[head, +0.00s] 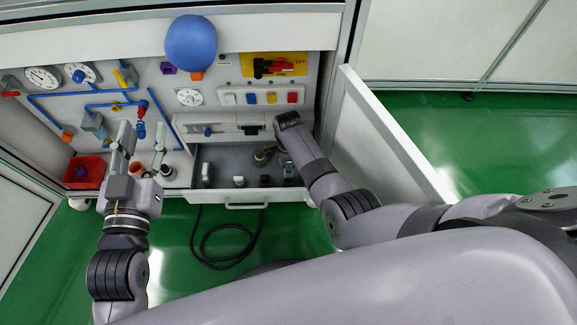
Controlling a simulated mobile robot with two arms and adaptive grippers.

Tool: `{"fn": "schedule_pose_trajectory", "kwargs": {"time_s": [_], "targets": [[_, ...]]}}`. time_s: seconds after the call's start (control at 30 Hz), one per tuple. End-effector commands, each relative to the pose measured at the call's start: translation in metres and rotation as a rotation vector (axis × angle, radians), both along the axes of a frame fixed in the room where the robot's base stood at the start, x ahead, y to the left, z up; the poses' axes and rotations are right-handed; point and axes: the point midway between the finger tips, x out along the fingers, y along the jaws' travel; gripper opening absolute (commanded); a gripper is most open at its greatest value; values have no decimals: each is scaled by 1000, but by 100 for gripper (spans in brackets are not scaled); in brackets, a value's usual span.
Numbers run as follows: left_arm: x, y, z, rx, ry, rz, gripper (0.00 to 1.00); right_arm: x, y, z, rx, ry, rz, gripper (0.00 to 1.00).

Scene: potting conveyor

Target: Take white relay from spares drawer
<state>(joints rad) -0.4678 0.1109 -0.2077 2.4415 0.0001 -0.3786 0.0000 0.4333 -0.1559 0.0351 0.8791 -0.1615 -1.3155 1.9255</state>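The spares drawer (245,198) stands open below the panel. A small upright white-topped piece, which looks like the white relay (207,171), stands at the left end inside it.
A red bin (86,171) stands left of my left gripper. The panel above carries gauges (43,78), blue pipes, a blue ball (190,43) and a row of coloured modules (261,97). An open door (385,140) stands at right. A black cable (228,240) lies on the green floor.

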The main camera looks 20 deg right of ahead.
Motion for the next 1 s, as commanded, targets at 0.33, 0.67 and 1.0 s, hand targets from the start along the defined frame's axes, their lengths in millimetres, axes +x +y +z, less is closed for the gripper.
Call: {"fn": "schedule_pose_trajectory", "kwargs": {"time_s": [0.33,0.67,1.0], "targets": [[-3,4,-20,29,111,7,38,0,0,5,0,0,0,0],[-8,8,-40,54,215,15,38,0,0,10,0,0,0,0],[-16,13,-59,80,324,21,38,0,0,14,0,0,0,0]]}}
